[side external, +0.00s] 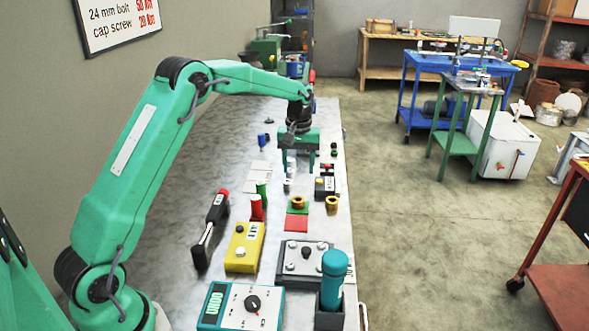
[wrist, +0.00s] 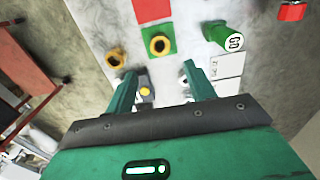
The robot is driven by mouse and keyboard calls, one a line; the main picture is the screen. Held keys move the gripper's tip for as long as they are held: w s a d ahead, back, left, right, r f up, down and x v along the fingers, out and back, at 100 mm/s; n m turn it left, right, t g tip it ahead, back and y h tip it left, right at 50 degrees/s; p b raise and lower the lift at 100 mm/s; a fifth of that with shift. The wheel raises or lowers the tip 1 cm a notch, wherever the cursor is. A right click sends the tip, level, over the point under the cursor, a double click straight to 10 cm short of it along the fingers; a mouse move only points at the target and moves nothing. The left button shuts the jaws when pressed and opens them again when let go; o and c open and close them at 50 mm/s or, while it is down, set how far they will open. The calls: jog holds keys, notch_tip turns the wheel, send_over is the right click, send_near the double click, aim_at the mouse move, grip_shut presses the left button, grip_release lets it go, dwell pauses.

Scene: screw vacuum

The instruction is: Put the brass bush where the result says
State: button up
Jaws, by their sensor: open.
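Two brass bushes show. One brass bush (side external: 298,202) is at the green square (side external: 296,210), beside a red square (side external: 296,224); the other brass bush (side external: 332,204) stands on the bench to its right. In the wrist view, one bush (wrist: 159,44) is on the green square and the other (wrist: 117,57) is on bare bench. My gripper (side external: 298,166) is open, fingers down, farther along the bench than both bushes. In the wrist view my gripper's fingers (wrist: 160,86) are apart and hold neither bush.
A green cylinder (side external: 262,189) and red cylinder (side external: 256,207) stand left of the bushes. A small black box (side external: 325,186) is close to my gripper. Nearer stand a yellow box (side external: 244,247), a grey plate with knobs (side external: 303,263), a teal dial unit (side external: 241,306) and a teal bottle-shaped tool (side external: 333,279).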

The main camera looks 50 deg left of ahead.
jog(key=shift+r, duration=0.4)
dwell(0.3)
jog(key=s+d+r+m+t, duration=0.1)
jog(key=s+d+r+m, duration=0.1)
jog(key=s+d+r, duration=0.35)
jog(key=s+d+r+m+t, duration=0.2)
jog(key=s+d+r, duration=0.1)
jog(key=s+r, duration=0.5)
jog(key=s+d+f+m+t, duration=0.1)
jog(key=s+d+m, duration=0.1)
jog(key=s, duration=0.7)
jog(key=s+d+m+t, duration=0.1)
jog(key=s+d+m, duration=0.1)
jog(key=s, duration=0.8)
jog(key=shift+d+f+m+t, duration=0.3)
jog(key=shift+f+m, duration=0.1)
jog(key=shift+m, duration=0.1)
